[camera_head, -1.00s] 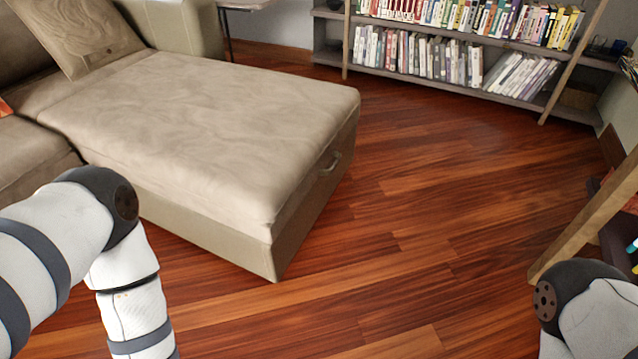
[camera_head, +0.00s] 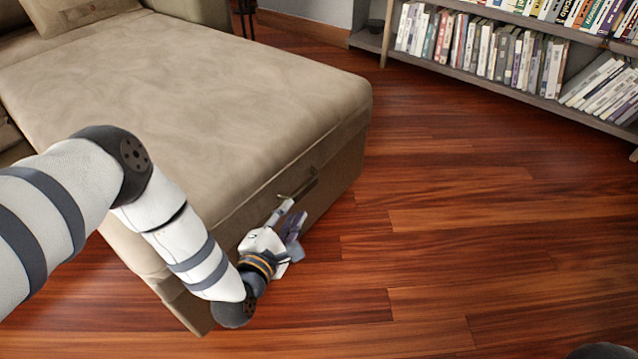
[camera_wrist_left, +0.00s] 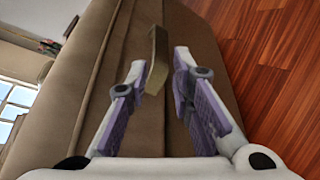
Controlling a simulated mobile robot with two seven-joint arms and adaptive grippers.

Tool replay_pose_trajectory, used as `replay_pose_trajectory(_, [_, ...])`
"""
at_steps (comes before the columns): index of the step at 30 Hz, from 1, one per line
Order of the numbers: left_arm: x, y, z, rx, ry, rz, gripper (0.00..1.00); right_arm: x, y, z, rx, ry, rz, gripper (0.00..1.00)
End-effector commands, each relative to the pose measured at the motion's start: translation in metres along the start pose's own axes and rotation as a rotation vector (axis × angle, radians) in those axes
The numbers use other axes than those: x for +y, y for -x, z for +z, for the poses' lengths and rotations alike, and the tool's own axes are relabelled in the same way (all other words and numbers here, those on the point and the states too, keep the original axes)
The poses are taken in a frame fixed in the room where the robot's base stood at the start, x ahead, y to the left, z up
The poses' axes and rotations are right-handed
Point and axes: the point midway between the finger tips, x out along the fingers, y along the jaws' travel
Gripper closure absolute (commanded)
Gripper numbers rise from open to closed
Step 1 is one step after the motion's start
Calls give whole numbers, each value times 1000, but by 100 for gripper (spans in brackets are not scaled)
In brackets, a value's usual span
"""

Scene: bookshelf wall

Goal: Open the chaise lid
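The beige chaise (camera_head: 200,90) fills the left of the head view. Its padded lid lies flat and closed on the base. A small handle (camera_head: 298,187) sits on its front face, just below the lid seam. My left gripper (camera_head: 291,213) is at that face, by the handle. In the left wrist view the brown handle (camera_wrist_left: 157,62) stands between the fingertips of my open left gripper (camera_wrist_left: 160,72), nearer the left finger. Whether a finger touches it I cannot tell. My right gripper is not in view.
Bare wooden floor (camera_head: 450,210) lies open to the right of the chaise. A bookshelf (camera_head: 500,85) full of books stands at the back right. A cushion (camera_head: 75,12) lies at the chaise's far left.

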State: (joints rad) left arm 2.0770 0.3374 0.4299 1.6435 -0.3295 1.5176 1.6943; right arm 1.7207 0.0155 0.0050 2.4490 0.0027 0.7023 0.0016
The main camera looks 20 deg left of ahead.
Motion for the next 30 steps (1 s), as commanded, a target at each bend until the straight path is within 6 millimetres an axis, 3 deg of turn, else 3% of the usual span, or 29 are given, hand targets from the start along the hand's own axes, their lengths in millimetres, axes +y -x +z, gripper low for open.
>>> replay_pose_trajectory(6, [-6,-56,-2,-1,-4,-3,79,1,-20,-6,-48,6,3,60])
replay_pose_trajectory(12, [-5,-96,-2,0,-3,-4,79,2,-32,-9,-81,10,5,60])
replay_pose_trajectory(16, [-3,-108,-1,1,-3,-4,79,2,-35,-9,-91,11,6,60])
replay_pose_trajectory(24, [-1,-109,0,0,-3,-4,79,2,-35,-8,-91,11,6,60])
replay_pose_trajectory(27, [-1,-109,0,0,-3,-4,100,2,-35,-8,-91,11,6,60])
replay_pose_trajectory(30, [-1,-109,0,0,-3,-4,100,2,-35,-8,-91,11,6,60])
